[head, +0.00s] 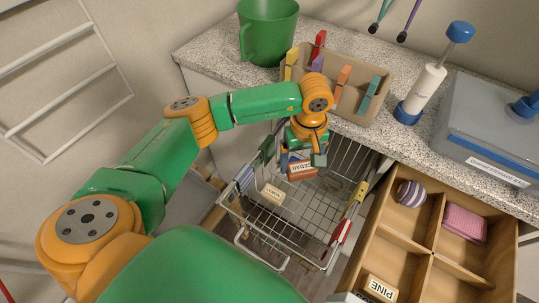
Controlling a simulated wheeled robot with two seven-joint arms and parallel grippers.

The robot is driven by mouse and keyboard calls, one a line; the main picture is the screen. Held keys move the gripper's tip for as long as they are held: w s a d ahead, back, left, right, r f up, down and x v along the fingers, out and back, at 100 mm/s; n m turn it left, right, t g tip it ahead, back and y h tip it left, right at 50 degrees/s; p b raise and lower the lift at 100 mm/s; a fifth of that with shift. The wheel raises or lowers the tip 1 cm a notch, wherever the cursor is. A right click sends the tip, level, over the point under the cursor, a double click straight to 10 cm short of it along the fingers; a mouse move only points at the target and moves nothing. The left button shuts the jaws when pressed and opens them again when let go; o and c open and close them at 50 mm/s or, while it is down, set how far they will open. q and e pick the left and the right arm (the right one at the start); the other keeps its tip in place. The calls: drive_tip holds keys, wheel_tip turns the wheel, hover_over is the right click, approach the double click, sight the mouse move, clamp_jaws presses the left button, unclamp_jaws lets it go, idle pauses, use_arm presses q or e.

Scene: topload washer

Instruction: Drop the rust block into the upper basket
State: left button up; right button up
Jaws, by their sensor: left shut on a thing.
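The rust block (302,173), with a pale label that seems to read "CEDAR", is held by my left gripper (304,158) in the head view. The gripper points down and is shut on the block, hiding its upper part. The block is over the rear part of a wire basket (312,226), seen from above; its exact height over the wire floor is hard to tell. A cream labelled block (272,194) lies in the basket, left of and nearer than the rust block. My right gripper is not in view.
Clothes pegs (355,195) are clipped along the basket's sides.

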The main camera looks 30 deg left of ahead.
use_arm(q)
drive_tip(key=shift+f, duration=0.5)
drive_tip(key=shift+r, duration=0.1)
drive_tip(key=o, duration=1.1)
drive_tip(key=shift+r, duration=0.15)
wheel_tip(320, 180, up, 7)
drive_tip(key=shift+f+b, duration=0.1)
drive_tip(key=shift+b, duration=0.25)
